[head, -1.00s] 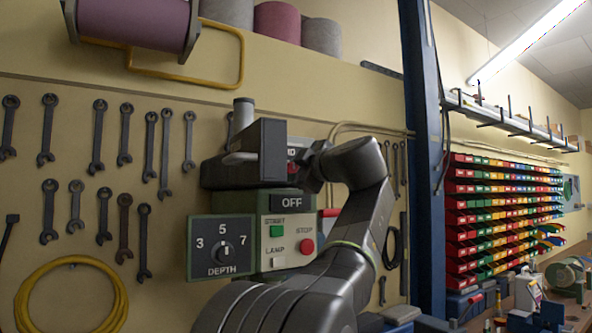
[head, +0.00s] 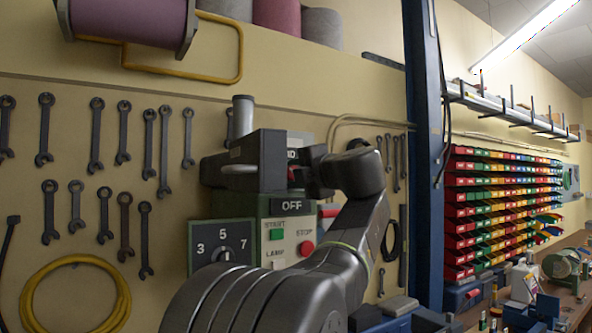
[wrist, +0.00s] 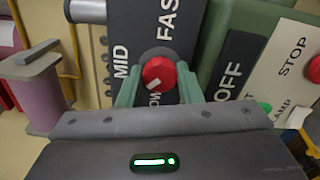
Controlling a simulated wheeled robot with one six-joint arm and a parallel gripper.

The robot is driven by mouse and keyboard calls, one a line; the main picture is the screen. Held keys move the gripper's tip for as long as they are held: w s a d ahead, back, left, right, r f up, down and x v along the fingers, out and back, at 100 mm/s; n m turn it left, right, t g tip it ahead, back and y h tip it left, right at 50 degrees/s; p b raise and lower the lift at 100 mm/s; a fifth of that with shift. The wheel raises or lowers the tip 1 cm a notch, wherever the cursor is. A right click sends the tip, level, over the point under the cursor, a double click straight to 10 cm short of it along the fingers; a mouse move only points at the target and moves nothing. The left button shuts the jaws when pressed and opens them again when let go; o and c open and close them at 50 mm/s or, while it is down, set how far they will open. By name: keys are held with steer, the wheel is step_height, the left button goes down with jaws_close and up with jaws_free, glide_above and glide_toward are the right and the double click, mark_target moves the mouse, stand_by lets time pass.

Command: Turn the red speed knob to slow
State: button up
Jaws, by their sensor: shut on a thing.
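In the wrist view the red speed knob (wrist: 158,73) sits on a dark plate (wrist: 186,40) marked FAST, MID and a partly hidden word ending in OW. Its white pointer mark faces the lower left, between MID and the OW word, closer to OW. My gripper (wrist: 158,76) has its two green fingers on either side of the knob, shut on it. In the head view my gripper (head: 303,176) is in front of the speed plate and hides the knob and most of the lettering.
Below the speed plate are an OFF label (head: 293,205), a green START button (head: 276,235) and a red STOP button (head: 306,248). Wrenches hang on the wall. A blue post (head: 422,150) stands right of my arm.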

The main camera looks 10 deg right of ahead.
steer(key=shift+f+n, duration=0.1)
steer(key=shift+n, duration=1.1)
steer(key=o, duration=1)
steer(key=b+v, duration=0.3)
steer(key=v, duration=1.1)
steer(key=shift+w+a, duration=0.1)
steer(key=shift+w, duration=0.1)
steer(key=p+x, duration=0.3)
steer(key=x, duration=1)
steer(key=shift+w, duration=0.25)
